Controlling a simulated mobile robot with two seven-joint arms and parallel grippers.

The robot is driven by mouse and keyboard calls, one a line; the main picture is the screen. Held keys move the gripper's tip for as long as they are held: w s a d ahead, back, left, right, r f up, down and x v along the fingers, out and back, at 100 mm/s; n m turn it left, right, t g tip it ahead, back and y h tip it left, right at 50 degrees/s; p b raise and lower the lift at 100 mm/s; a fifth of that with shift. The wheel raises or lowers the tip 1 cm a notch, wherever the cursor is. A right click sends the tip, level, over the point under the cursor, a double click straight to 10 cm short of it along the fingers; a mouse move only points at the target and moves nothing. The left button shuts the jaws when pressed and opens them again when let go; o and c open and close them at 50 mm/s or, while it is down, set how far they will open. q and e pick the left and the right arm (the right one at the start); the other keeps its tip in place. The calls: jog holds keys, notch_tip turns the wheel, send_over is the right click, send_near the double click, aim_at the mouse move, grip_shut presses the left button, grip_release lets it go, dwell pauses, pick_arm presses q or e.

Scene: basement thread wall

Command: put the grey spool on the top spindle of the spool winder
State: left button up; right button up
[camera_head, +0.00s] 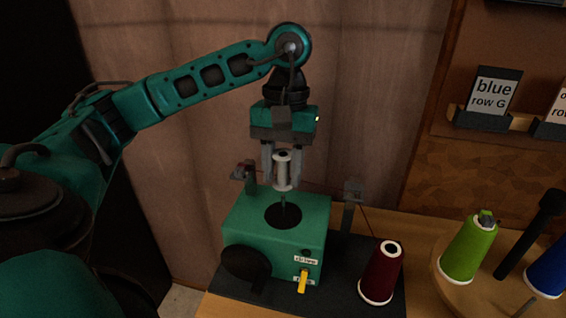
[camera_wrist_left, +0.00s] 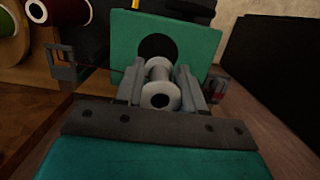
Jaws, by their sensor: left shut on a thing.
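The grey spool (camera_head: 283,172) is upright between the fingers of my left gripper (camera_head: 282,165), which is shut on it. In the left wrist view the spool (camera_wrist_left: 160,88) sits between the two fingers of the gripper (camera_wrist_left: 160,84), its end with a dark hole facing the camera. The spool winder (camera_head: 250,222) is a green box with a dark round plate on top. Its thin top spindle (camera_head: 283,212) stands up from that plate, directly below the spool in the head view. Whether the spindle's tip enters the spool's bore cannot be told. My right gripper is not in view.
A dark red cone of thread (camera_head: 381,273) stands right of the winder on its dark base. A round wooden stand (camera_head: 476,300) with green (camera_head: 468,250) and blue (camera_head: 548,272) cones is farther right. A thread guide post (camera_head: 349,205) rises beside the winder. A curtain hangs behind.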

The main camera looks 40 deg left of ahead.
aim_at(283, 197)
pick_arm(q)
notch_tip(283, 197, down, 2)
jog(key=shift+f+b, duration=0.1)
jog(key=shift+b, duration=0.4)
notch_tip(283, 197, down, 2)
jog(key=shift+f+b, duration=0.25)
jog(key=shift+b, duration=0.5)
jog(key=shift+f+b, duration=0.7)
jog(key=shift+f, duration=0.05)
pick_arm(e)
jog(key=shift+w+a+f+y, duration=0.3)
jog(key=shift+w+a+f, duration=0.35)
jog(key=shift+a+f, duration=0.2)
pick_arm(q)
jog(key=shift+f+b, duration=0.1)
jog(key=shift+b, duration=0.2)
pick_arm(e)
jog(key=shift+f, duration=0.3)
pick_arm(q)
jog(key=shift+f, duration=0.25)
jog(key=o, duration=1.1)
jog(key=shift+r, duration=0.1)
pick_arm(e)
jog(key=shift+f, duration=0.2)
